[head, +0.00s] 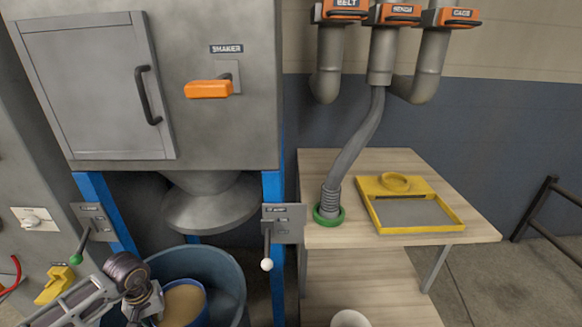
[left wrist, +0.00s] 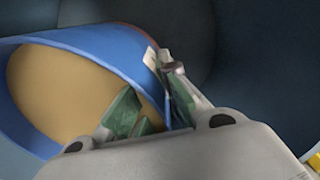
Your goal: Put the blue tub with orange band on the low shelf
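The blue tub (head: 204,303), filled with tan material, stands inside a large blue-grey bin (head: 228,268) under the machine's cone. In the left wrist view the tub (left wrist: 80,42) looks tilted, with a thin orange-red line along its outer side. My left gripper (head: 142,302) is at the tub's left side in the head view. In the wrist view its green-padded fingers (left wrist: 147,88) stand apart, one over the tan contents and one outside the rim; contact is unclear. The low shelf (head: 365,285) is the wooden board under the table. My right gripper is not in view.
The shaker cabinet (head: 200,40) and its cone (head: 212,205) overhang the bin. Blue posts (head: 273,190) and a white-knobbed lever (head: 267,263) stand to its right. The tabletop (head: 340,165) carries a hose (head: 355,150) and yellow tray (head: 440,224). A white round object (head: 350,318) shows below.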

